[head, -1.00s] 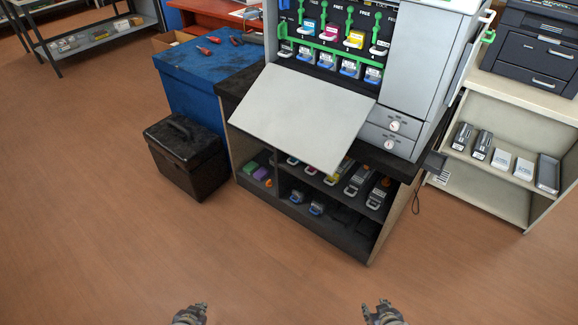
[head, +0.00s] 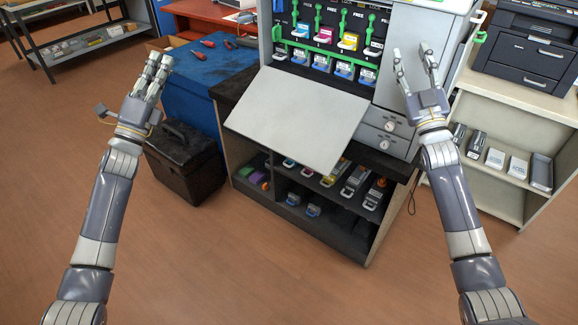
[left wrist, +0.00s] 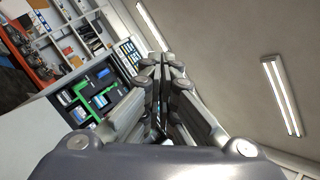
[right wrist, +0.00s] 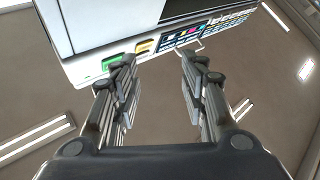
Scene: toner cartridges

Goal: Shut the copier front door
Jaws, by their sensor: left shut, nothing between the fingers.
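The copier front door (head: 296,117) is a flat light-grey panel. It hangs open, folded down and outward from the front of the copier (head: 425,35), and the bay with coloured toner cartridges (head: 349,41) shows above it. My left gripper (head: 158,68) is raised to the left of the door, apart from it, in front of the blue cabinet; its fingers are together and empty. My right gripper (head: 413,68) is raised at the right, in front of the copier's right side, apart from the door. Its fingers are spread with nothing between them, as the right wrist view (right wrist: 160,85) shows.
The copier stands on a dark-topped cabinet with cartridges (head: 355,180) on its shelves. A black case (head: 185,165) and a blue cabinet (head: 195,85) with tools are at the left. A cream shelf (head: 500,195) with a dark printer (head: 530,45) is at the right. The front floor is clear.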

